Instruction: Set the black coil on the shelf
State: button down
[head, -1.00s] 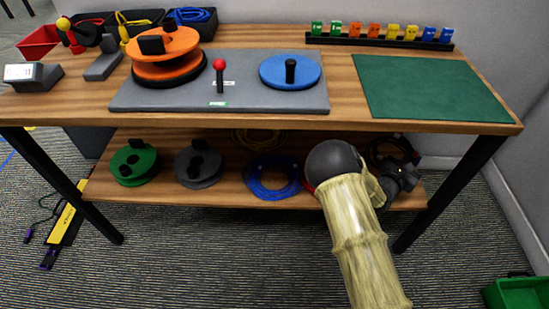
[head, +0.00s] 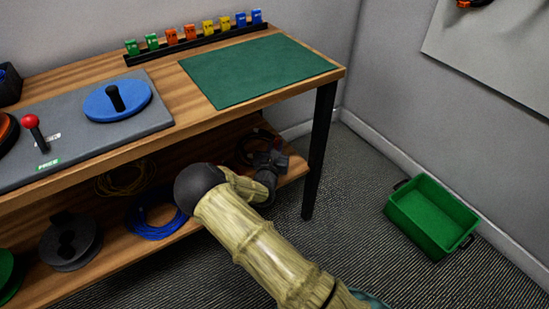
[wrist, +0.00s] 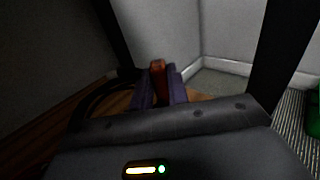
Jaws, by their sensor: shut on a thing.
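The black coil (head: 246,143) shows at the right end of the lower shelf (head: 112,232), partly hidden by my gripper (head: 272,152). In the wrist view, my gripper (wrist: 159,88) is shut on a reddish-brown piece that appears to be the coil's tie. Dark cable of the coil (wrist: 98,100) curves out to the left of the fingers. The coil is at the level of the shelf boards; I cannot tell whether it rests on them or hangs just above.
A blue coil (head: 155,222), a yellow coil (head: 125,180) and a dark reel (head: 70,242) lie further left on the shelf. The tabletop is just above my gripper. A table leg (head: 320,150) stands right of it. A green bin (head: 432,215) sits on the floor.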

notch_tip(320, 180, down, 5)
jog(key=b, duration=0.3)
jog(key=c, duration=1.4)
grip_release()
jog(key=shift+f, duration=0.1)
jog(key=shift+o, duration=0.2)
